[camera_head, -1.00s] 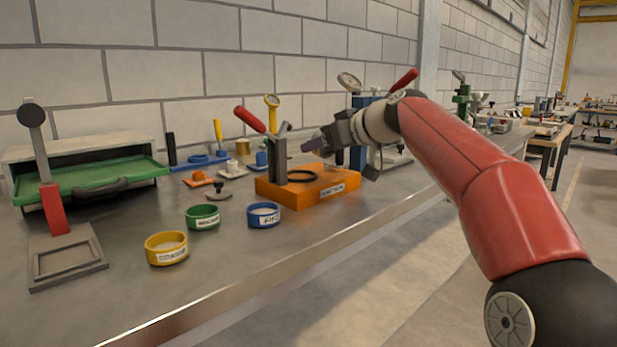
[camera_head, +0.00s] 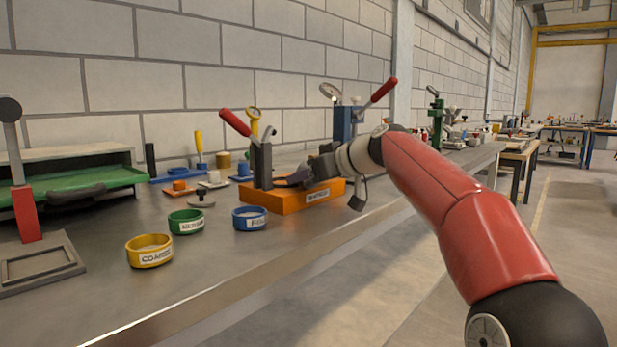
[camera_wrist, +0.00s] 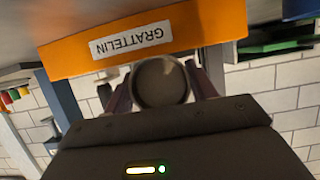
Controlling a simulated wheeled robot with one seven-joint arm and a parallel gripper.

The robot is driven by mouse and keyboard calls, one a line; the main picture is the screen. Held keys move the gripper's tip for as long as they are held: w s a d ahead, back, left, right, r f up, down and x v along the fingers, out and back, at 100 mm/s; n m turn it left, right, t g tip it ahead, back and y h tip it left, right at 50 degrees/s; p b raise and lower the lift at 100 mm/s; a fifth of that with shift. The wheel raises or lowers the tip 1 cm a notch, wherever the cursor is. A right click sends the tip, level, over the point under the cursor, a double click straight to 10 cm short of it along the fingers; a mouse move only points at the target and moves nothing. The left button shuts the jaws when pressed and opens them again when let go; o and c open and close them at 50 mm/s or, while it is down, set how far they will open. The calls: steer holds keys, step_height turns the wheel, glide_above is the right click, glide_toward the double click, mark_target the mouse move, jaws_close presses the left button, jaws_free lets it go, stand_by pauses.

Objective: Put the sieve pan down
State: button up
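Three small round pans stand on the metal bench in the head view: a yellow one marked COARSE (camera_head: 150,252), a green one (camera_head: 186,222) and a blue one (camera_head: 250,218). Behind them is an orange block (camera_head: 318,196), also filling the upper wrist view (camera_wrist: 215,28) with its label upside down. My gripper (camera_head: 290,180) is low at the block's top, by a dark upright clamp (camera_head: 262,165) with a red handle. In the wrist view a dark round piece (camera_wrist: 160,82) shows between the fingers; I cannot tell whether they grip it. The block's top is mostly hidden.
At left are a red-and-grey stand (camera_head: 27,214) and a green tray (camera_head: 78,193). Small blue and orange fixtures (camera_head: 180,190) stand behind the pans. A blue post with a red lever (camera_head: 342,125) rises behind my gripper. The bench front is clear.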

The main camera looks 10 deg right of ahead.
steer(key=o, duration=0.4)
steer(key=shift+r+p, duration=0.1)
steer(key=shift+p, duration=0.25)
